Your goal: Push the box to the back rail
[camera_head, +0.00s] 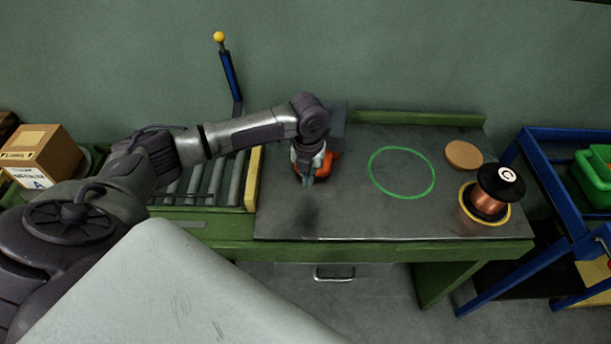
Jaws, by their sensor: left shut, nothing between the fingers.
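My left gripper (308,179) points down over the left part of the grey bench top (340,205). Its fingers are shut with nothing between them. A dark grey box-like thing (338,121) is just behind the gripper, near the back edge, partly hidden by my arm. An orange part (326,163) shows beside the fingers; I cannot tell what it belongs to. The green back rail (420,118) runs along the bench's rear edge. A cardboard box (40,150) marked A is at the far left. My right gripper is not in view.
A green ring (373,174) is marked on the bench, its inside clear. To its right are a tan disc (464,155) and a copper spool (488,199) marked C. Rollers (212,180) lie left of the bench. A blue cart (545,190) stands at right.

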